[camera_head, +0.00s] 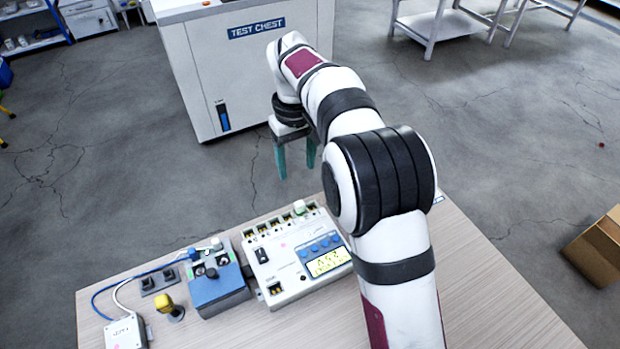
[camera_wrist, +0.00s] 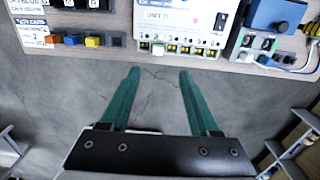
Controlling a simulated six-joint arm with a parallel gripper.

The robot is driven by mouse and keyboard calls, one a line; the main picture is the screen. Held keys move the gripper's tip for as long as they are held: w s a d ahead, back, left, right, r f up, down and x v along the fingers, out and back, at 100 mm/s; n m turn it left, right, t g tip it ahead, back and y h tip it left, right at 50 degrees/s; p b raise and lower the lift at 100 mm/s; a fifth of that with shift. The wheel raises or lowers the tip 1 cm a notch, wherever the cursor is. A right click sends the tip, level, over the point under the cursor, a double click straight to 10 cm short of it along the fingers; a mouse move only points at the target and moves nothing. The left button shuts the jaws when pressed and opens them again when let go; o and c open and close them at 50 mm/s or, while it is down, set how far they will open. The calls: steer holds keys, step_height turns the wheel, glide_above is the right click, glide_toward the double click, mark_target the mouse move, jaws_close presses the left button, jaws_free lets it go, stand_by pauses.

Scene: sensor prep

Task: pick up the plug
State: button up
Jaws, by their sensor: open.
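My gripper (camera_head: 296,170) is open and empty, its green fingers pointing down beyond the table's far edge. In the wrist view my gripper (camera_wrist: 159,72) has a clear gap between its fingertips, with bare floor behind. A white meter unit (camera_head: 282,290) with a lit display has a row of sockets along its far side. A small whitish-green plug-like piece (camera_head: 299,207) sits at one socket. It also shows in the wrist view (camera_wrist: 158,48), just past the fingertips and apart from them. A blue cable end (camera_head: 193,254) and a white cable end (camera_head: 216,243) are beside a blue device.
The blue device (camera_head: 219,289), a yellow-topped knob (camera_head: 170,307) and a white sensor box (camera_head: 126,333) stand left of the meter. Coloured blocks (camera_wrist: 72,39) lie near the table edge in the wrist view. The test chest (camera_head: 250,70) stands beyond the table.

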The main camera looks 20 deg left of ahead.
mark_target(300, 203)
steer(key=f, duration=1.3)
steer(key=shift+w+f, duration=0.3)
steer(key=shift+f, duration=0.1)
jaws_close()
